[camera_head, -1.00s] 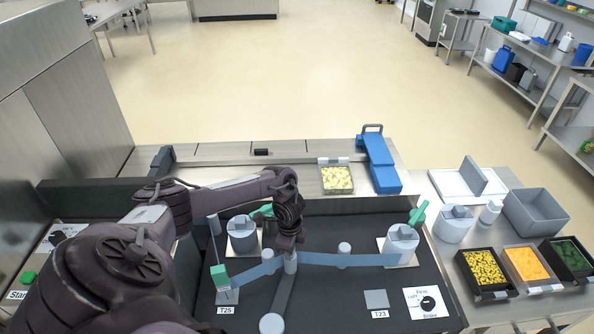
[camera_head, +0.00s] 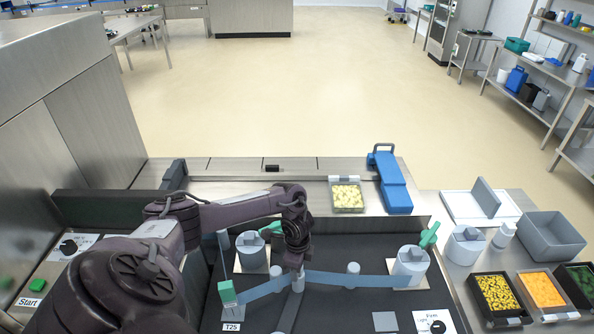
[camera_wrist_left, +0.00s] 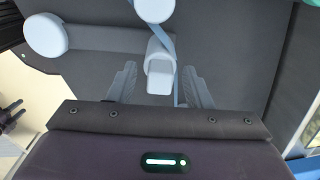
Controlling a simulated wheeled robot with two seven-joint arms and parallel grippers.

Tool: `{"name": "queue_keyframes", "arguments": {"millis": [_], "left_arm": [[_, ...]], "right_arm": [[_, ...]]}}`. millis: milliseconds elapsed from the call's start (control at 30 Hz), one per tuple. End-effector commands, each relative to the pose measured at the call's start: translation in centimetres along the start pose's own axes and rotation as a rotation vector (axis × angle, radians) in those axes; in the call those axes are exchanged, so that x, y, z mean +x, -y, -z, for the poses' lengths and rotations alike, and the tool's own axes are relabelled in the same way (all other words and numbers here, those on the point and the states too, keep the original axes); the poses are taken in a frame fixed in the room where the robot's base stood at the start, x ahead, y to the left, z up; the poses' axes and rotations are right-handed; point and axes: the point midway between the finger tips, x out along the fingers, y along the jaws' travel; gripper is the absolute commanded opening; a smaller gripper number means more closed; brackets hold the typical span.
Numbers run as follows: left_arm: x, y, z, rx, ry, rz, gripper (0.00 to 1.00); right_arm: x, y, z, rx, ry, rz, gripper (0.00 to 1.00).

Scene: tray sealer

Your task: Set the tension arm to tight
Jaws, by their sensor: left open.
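The tension arm (camera_head: 288,314) is a dark grey bar on the black panel, with a pale upright post (camera_head: 298,284) at its far end; its near end is cut off in the head view. In the left wrist view the bar (camera_wrist_left: 105,38) runs from a round pale cap (camera_wrist_left: 45,35) to the post (camera_wrist_left: 159,68). My left gripper (camera_head: 297,268) is over the post, open, with a finger on each side of it; contact cannot be told. Blue film (camera_head: 335,279) passes by the post. My right gripper is not in view.
Film reels stand at left (camera_head: 251,250) and right (camera_head: 410,267), with green levers beside them. A small roller (camera_head: 353,275) stands between. A green block (camera_head: 227,292) is near label T25. A blue handled tool (camera_head: 390,183) and food tray (camera_head: 347,196) lie behind.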

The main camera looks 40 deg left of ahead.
Motion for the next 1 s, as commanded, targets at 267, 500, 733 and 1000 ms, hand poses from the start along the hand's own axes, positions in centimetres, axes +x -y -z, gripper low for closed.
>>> {"name": "queue_keyframes", "arguments": {"millis": [267, 500, 733, 1000], "left_arm": [[-4.2, 0.2, -0.1, 0.0, -0.001, 0.005, 0.45], [-7.1, 0.1, -0.1, -0.001, -0.001, 0.003, 0.45], [-7.6, 0.1, -0.1, -0.003, 0.0, 0.001, 0.45], [-7.6, 0.1, -0.2, -0.002, 0.0, 0.002, 0.45]], "right_arm": [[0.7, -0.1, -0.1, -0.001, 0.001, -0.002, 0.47], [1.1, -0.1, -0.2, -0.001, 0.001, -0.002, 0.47], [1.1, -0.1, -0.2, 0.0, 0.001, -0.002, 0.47], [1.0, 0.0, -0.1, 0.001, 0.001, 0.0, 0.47]]}}
